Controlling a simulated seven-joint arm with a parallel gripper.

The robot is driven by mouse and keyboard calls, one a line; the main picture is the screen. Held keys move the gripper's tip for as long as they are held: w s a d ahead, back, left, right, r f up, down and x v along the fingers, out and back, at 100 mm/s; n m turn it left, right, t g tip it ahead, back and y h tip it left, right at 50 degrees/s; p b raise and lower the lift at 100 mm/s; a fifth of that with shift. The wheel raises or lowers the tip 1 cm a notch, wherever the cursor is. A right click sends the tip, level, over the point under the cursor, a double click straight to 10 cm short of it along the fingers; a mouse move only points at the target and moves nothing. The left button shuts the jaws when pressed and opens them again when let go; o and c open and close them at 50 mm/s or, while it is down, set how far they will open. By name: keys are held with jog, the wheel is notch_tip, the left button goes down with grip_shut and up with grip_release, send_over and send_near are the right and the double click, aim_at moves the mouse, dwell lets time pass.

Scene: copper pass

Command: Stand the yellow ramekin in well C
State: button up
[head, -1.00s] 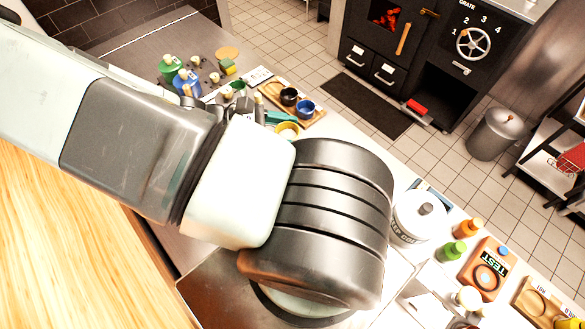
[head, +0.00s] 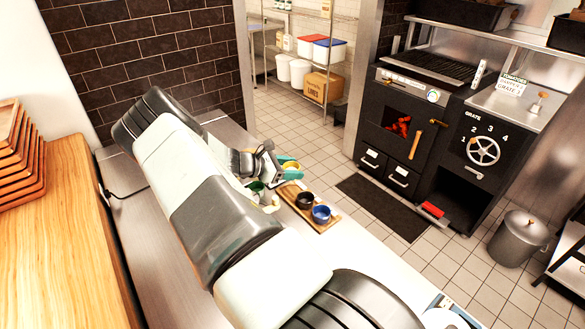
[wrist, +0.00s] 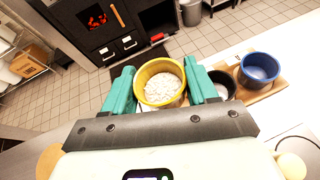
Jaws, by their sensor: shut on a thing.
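The yellow ramekin (wrist: 160,84), filled with something white, sits upright between the teal fingers of my gripper (wrist: 162,70) in the wrist view. The fingers are shut on its sides. In the head view the yellow ramekin (head: 290,165) shows small beyond my wrist, partly hidden by my gripper (head: 283,172). The wooden board (head: 288,194) lies close by, with a black ramekin (head: 304,201) and a blue ramekin (head: 321,214) on it. Both also show at the right of the wrist view, black (wrist: 222,86) and blue (wrist: 259,68). I cannot read any well letters.
My arm covers much of the counter in the head view. A green thing (head: 257,187) stands near my gripper, partly hidden. Stacked wooden trays (head: 20,150) stand at the far left.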

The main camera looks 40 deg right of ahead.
aim_at(291, 192)
jog(key=shift+f, duration=3.1)
jog(key=shift+f, duration=0.4)
jog(key=shift+f, duration=0.3)
